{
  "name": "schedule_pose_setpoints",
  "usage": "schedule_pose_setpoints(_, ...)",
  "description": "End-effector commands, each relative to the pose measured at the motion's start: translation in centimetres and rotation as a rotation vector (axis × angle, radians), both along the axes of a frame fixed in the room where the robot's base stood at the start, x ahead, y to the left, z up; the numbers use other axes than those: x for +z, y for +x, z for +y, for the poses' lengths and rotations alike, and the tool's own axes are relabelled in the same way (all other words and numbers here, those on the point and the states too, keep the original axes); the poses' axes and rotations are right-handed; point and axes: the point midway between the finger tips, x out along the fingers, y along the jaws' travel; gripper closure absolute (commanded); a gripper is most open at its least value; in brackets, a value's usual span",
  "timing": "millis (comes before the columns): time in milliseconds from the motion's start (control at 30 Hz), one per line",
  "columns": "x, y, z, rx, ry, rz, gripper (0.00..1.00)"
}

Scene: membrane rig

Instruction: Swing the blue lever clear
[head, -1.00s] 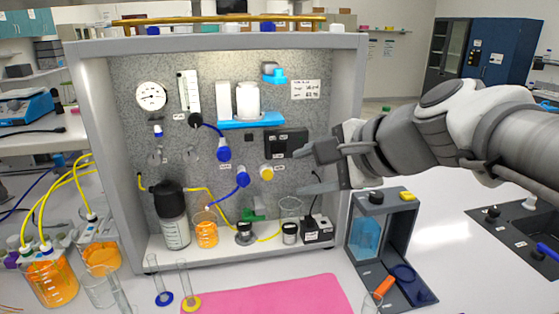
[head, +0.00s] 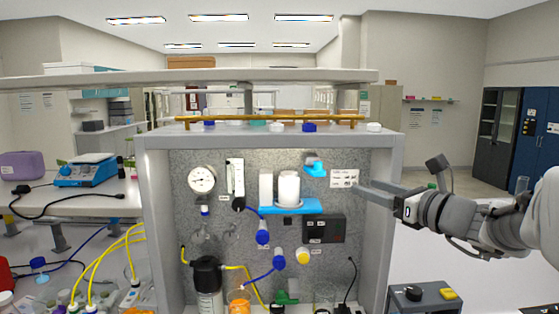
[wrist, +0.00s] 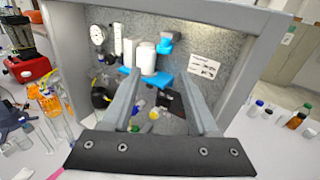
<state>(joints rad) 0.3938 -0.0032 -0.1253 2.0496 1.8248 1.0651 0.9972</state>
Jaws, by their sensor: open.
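A light-blue lever-like piece (head: 315,166) sits high on the grey speckled back panel, above and right of a white cylinder (head: 289,188) on a blue shelf (head: 290,207). It also shows in the wrist view (wrist: 165,43), above and beyond my fingertips. Dark-blue handles (head: 262,232) hang lower on the panel; I cannot tell for sure which piece is the task's blue lever. My gripper (head: 362,186) is open and empty, at the rig's right side, right of the light-blue piece and apart from it. In the wrist view my open fingers (wrist: 161,76) point at the panel.
The grey frame's right wall (head: 385,215) stands close to my gripper. A labelled card (head: 344,178) is on the panel between it and the light-blue piece. A dark box (head: 324,229), gauge (head: 202,179), tubes and glassware crowd the panel. A shelf (head: 200,79) crosses above.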

Motion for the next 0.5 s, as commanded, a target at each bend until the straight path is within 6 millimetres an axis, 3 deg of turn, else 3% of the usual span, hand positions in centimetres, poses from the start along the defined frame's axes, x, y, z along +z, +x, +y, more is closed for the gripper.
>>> schedule_pose_setpoints(167,0.4,1.0,-1.0,-0.026,0.053,-0.005,0.40)
schedule_pose_setpoints(500,0.5,6.4,1.9,-0.022,0.050,-0.002,0.40)
